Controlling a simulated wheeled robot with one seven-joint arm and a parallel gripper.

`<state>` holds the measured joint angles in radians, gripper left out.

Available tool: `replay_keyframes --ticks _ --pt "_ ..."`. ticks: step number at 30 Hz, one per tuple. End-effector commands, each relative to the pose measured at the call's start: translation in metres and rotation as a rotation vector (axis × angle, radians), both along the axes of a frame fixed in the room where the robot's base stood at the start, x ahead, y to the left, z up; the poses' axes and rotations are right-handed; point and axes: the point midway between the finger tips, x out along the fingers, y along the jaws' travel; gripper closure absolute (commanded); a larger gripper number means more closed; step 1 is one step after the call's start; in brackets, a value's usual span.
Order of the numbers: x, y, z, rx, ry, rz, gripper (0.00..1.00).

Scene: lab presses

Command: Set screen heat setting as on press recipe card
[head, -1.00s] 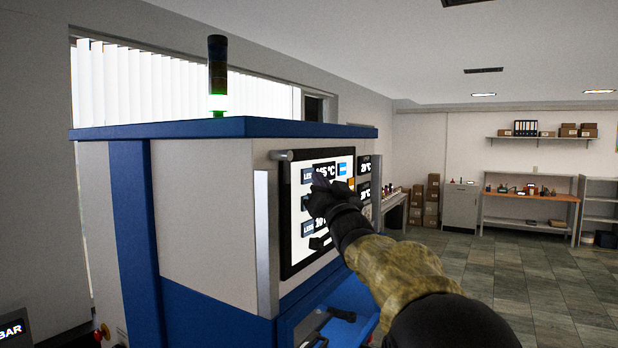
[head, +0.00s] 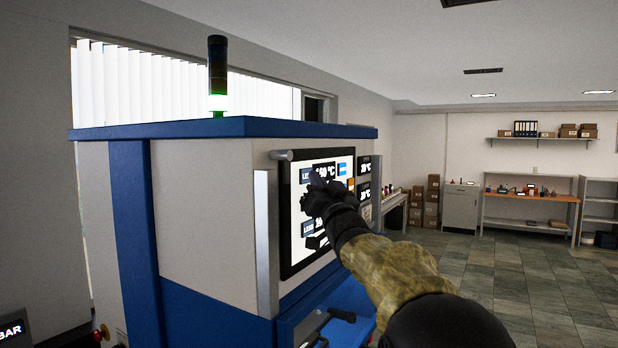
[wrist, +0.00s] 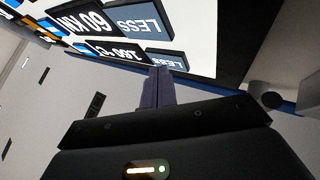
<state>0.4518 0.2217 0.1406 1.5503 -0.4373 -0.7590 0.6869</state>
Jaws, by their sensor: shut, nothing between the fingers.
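The white touch screen (head: 296,245) is on the front of the blue and grey press (head: 205,190). Its top row has a dark LESS button (head: 306,177) and a °C readout (head: 325,170) that seems to end in 60; its first digit is unclear. The wrist view shows, upside down, this readout (wrist: 118,52), its LESS button (wrist: 167,61) and a 60 kN row (wrist: 85,22). My gripper (head: 314,182) is shut and empty, its fingertips (wrist: 160,72) at the top-row LESS button. I cannot tell whether they touch it. My gripper and arm hide parts of the lower rows. I make out no recipe card.
Two small dark °C displays (head: 364,178) are right of the screen. A vertical metal bar (head: 266,240) stands left of it. A black handle (head: 341,315) juts out below. Open floor (head: 520,275) lies to the right.

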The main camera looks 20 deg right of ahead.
Motion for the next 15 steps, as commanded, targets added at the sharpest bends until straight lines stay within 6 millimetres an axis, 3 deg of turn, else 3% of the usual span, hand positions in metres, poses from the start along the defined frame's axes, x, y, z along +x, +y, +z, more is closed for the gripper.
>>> replay_keyframes --ticks 15 --pt "-0.0095 -0.0068 -0.0007 0.000 -0.001 0.000 1.00"
